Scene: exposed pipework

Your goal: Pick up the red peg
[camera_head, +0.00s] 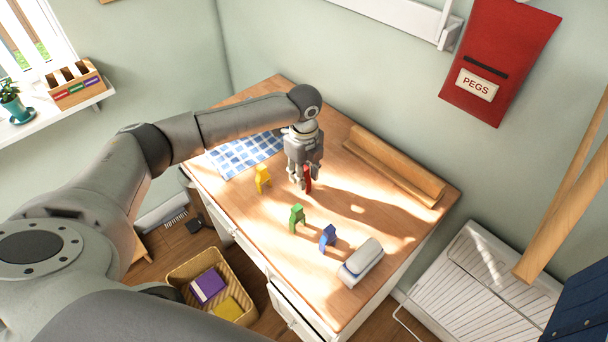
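The red peg (308,177) stands on the wooden table (350,291), partly hidden behind the fingers of my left gripper (303,183). The gripper points down from above, with its fingers at the peg. I cannot tell whether the fingers are closed on the peg or only around or beside it. A yellow peg (262,178) stands to the left, a green peg (297,218) in front, and a blue peg (328,237) at front right. My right gripper is not in view.
A grey-white rounded object (362,262) lies near the table's front right. A wooden rail (394,168) runs along the back right. A blue checked cloth (240,154) lies at the left. A red bag labelled PEGS (497,52) hangs on the wall. A basket (184,273) stands below.

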